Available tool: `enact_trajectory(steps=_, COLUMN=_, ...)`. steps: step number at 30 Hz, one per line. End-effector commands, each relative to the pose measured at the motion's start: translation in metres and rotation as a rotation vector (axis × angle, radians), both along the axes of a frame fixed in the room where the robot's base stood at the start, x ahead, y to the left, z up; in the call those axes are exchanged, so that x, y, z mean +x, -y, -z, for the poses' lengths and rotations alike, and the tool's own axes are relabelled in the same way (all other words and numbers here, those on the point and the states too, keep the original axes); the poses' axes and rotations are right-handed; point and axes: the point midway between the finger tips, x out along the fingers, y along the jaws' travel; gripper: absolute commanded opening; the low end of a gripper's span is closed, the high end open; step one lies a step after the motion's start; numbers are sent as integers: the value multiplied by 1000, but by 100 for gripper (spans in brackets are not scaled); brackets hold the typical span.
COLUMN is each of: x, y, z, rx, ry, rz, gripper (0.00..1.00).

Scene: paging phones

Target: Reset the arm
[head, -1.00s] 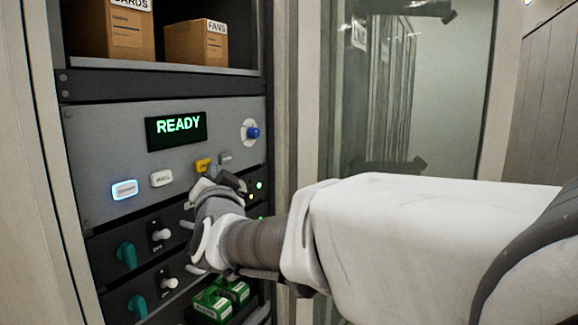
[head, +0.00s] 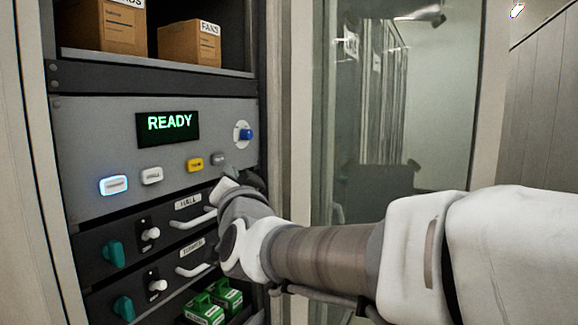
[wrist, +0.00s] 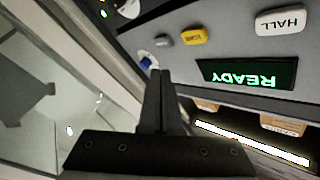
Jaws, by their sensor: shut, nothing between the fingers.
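My gripper shows in the wrist view (wrist: 157,75), its two fingers together with nothing between them. In the head view my arm reaches in from the right, and the gripper end (head: 232,180) is in front of the rack, just below the grey button (head: 218,158). The grey panel (head: 90,140) carries a screen (head: 168,127) reading READY in green. Below the screen are a blue-lit button (head: 114,186), a white button (head: 152,175) and a yellow button (head: 195,164). A blue knob (head: 246,134) is at the panel's right. I cannot tell whether my gripper touches anything.
Below are drawer units with teal knobs (head: 113,253), white switches and handles (head: 195,219). Green boxes (head: 204,308) sit at the bottom. Cardboard boxes (head: 190,43) stand on the upper shelf. A glass door (head: 450,110) is at the right.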

Motion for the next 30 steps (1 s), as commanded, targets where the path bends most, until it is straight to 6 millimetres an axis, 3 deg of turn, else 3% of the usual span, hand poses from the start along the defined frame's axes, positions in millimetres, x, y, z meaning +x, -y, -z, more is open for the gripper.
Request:
enact_trajectory(steps=4, x=0, y=3, z=1, rx=-8, ry=-7, rz=0, gripper=0)
enact_trajectory(steps=7, x=-1, y=17, z=7, rx=-46, ry=-37, rz=-3, gripper=0)
enact_trajectory(steps=14, x=-27, y=88, z=55, rx=-272, ry=-226, rz=-23, gripper=0)
enact_trajectory(steps=20, x=-78, y=160, z=115, rx=-492, ry=-451, rz=-23, gripper=0)
enact_trajectory(steps=24, x=-128, y=210, z=160, rx=-630, ry=-635, rz=-10, gripper=0)
enact_trajectory(steps=30, x=-202, y=267, z=211, rx=-767, ry=-885, rz=14, gripper=0)
